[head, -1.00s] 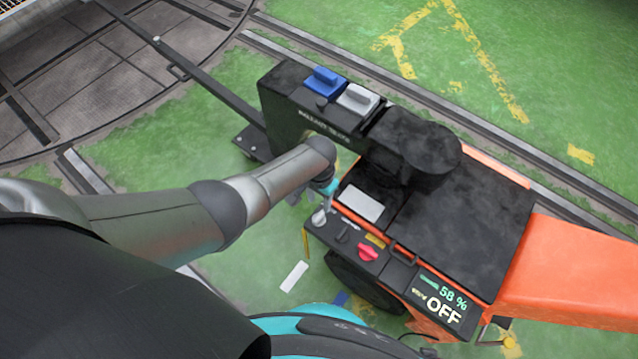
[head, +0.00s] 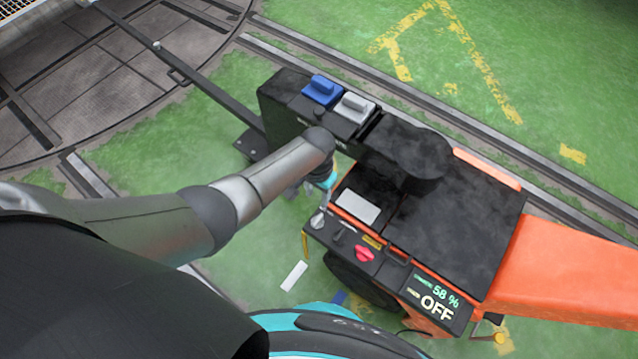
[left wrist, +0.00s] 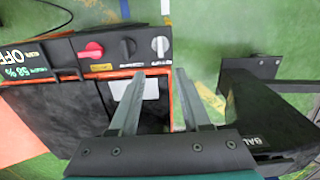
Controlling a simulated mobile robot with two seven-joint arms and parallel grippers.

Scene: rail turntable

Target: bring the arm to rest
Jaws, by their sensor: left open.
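My left arm reaches in from the left in the head view, over the green floor, to the near side of an orange and black machine (head: 455,235). My left gripper (head: 322,200) is mostly hidden behind its own forearm there. In the left wrist view the left gripper (left wrist: 158,98) shows two grey fingers spread apart with nothing between them. Past the fingertips lies the machine's control panel with a grey knob (left wrist: 160,46), a black knob (left wrist: 127,47) and a red knob (left wrist: 91,50). I cannot tell the exact gap to the panel. My right gripper is not in view.
The panel's display (head: 437,300) reads 58 % and OFF. A blue switch (head: 321,90) and a grey switch (head: 355,107) sit on the black block. Rails (head: 560,178) run behind the machine. A dark bar (head: 200,85) extends to the turntable. Green floor lies open beyond.

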